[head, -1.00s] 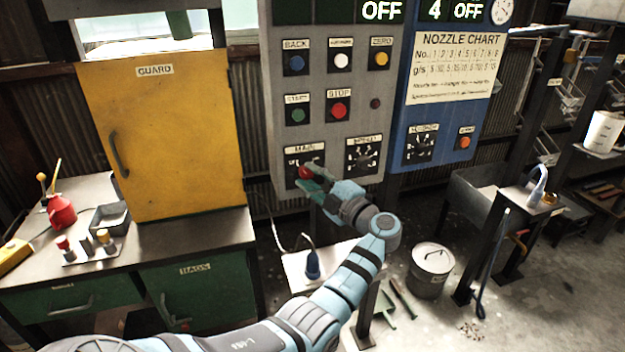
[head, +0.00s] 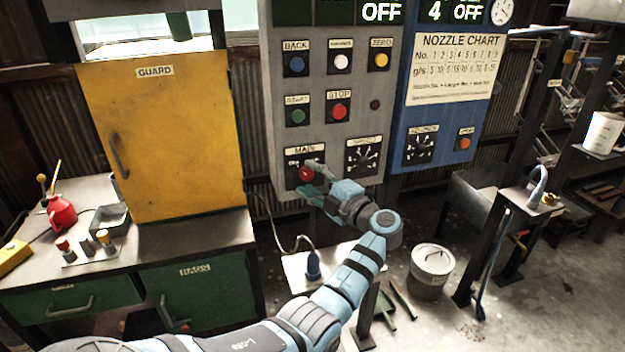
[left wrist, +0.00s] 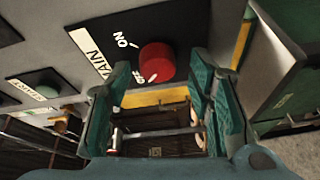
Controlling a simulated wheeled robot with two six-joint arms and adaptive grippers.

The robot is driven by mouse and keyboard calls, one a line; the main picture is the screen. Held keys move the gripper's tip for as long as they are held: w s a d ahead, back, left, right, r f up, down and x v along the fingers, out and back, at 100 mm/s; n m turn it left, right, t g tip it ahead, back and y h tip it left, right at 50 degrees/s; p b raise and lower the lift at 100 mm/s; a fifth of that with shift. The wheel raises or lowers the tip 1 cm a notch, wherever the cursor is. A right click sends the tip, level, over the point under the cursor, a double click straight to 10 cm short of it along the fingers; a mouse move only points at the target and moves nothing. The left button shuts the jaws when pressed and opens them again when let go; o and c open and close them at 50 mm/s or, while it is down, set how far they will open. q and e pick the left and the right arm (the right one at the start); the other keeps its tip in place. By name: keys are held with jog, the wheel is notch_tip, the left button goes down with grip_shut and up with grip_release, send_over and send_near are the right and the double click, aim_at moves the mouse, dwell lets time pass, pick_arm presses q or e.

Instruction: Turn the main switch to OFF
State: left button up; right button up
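The main switch is a round red knob (head: 305,174) on a black plate labelled MAIN, low on the grey control panel (head: 282,130). In the left wrist view the red knob (left wrist: 157,62) sits beside the ON and OFF words. A white mark shows on its lower edge, on the side of the OFF word. My left gripper (head: 314,180) is at the knob, with teal fingers spread. In the left wrist view the left gripper (left wrist: 152,98) is open, with the knob just past its fingertips; I cannot tell whether they touch it. My right gripper is not in view.
A second dial (head: 362,156) is close to the right of the switch. Above are the red STOP button (head: 339,110) and green START button (head: 297,115). A yellow guard door (head: 165,120) stands left, a lidded bucket (head: 431,268) on the floor right.

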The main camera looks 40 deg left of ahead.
pick_arm(q)
jog(key=shift+d, duration=0.1)
jog(key=v, duration=1.2)
jog(key=shift+r, duration=0.1)
